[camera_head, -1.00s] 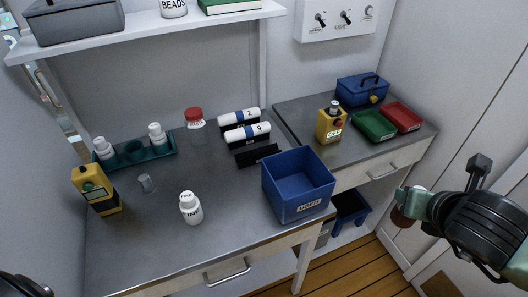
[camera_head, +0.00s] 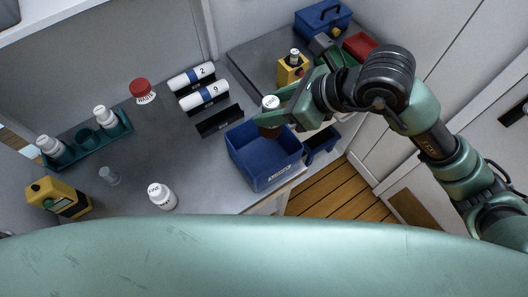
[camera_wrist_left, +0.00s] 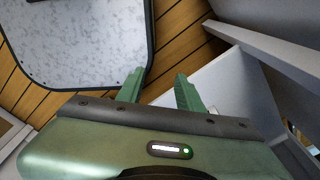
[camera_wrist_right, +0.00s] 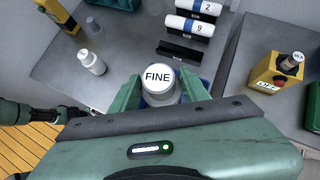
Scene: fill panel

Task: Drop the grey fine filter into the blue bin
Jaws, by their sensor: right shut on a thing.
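A round piece with a white top marked FINE, the fine filter (camera_wrist_right: 158,77), is between the fingers of my right gripper (camera_wrist_right: 161,84). In the head view the filter (camera_head: 270,103) shows its white top and a darker, brownish body. My right gripper (camera_head: 283,113) is shut on it and holds it above the back edge of the blue bin (camera_head: 250,164). The bin stands open at the table's right end; its visible inside looks empty. My left gripper (camera_wrist_left: 157,78) is open and empty in the left wrist view, away from the bin.
A white labelled bottle (camera_head: 162,197) stands on the table left of the bin. A black rack (camera_head: 219,122) and white rolls marked 2 and 9 lie behind. A yellow box (camera_head: 291,70) stands on the side cabinet. A teal tray (camera_head: 92,143) is at the left.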

